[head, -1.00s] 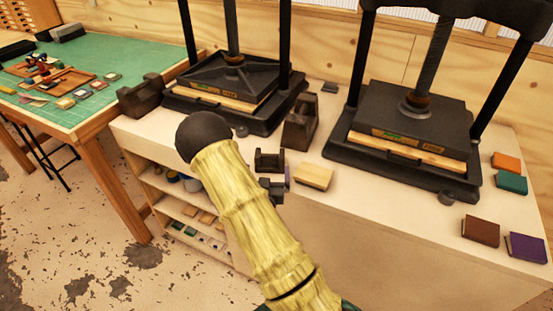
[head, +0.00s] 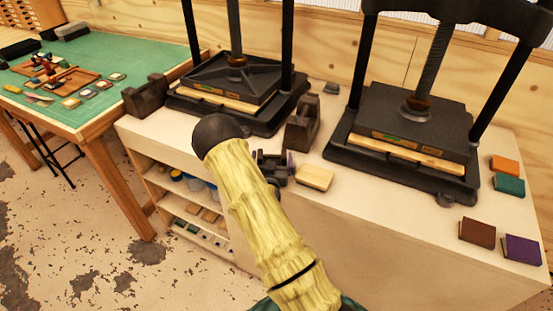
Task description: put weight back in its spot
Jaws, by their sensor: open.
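Two dark, notched blocks that look like weights stand on the pale bench top. One weight (head: 146,97) is at the bench's left end, left of the left press. The other weight (head: 301,122) stands between the two presses. My gripper (head: 272,166) is dark and partly hidden behind my yellow arm. It is over the bench's front edge, below and left of the middle weight and apart from it. It is open, and I see no weight in it. A small purple thing beside the gripper is mostly hidden. Which spot belongs to a weight cannot be told.
The left press (head: 222,98) and right press (head: 405,140) stand at the back. A pale wooden block (head: 315,178) lies right of my gripper. Orange (head: 505,163), teal (head: 509,186), brown (head: 477,232) and purple (head: 523,249) blocks lie at the right. A green-topped table (head: 105,60) is left.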

